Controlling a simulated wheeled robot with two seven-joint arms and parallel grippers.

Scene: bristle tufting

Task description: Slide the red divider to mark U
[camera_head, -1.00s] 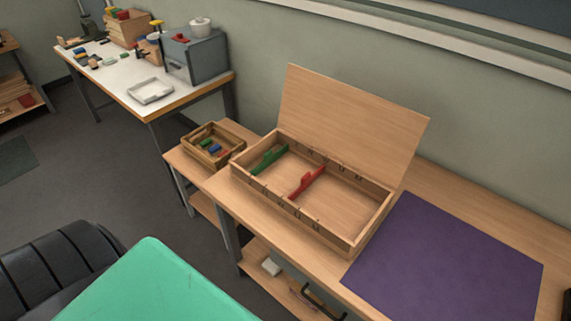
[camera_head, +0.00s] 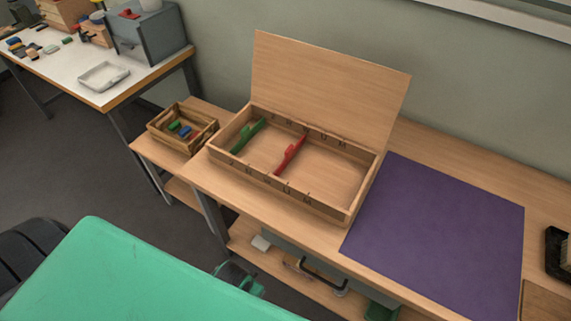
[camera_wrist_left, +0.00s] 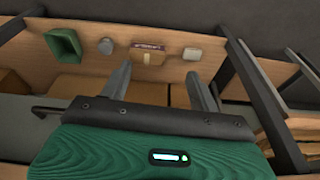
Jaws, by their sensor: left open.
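The red divider (camera_head: 290,155) stands upright across the open shallow wooden box (camera_head: 355,189). It is near the middle, to the left of the mark U (camera_head: 325,138) on the back wall. A green divider (camera_head: 249,135) stands farther left in the box. Letters run along the front and back walls; some are too small to read surely. My left gripper (camera_wrist_left: 160,88) shows in the left wrist view, open and empty, facing a lower shelf with small objects. It is away from the divider. My right gripper is not in view.
The box's lid (camera_head: 330,85) stands raised at the back. A purple mat (camera_head: 440,235) lies right of the box. A small crate of coloured blocks (camera_head: 205,138) is on the left. A black tray (camera_head: 556,255) is at the far right. The bench edge and lower shelf are in front.

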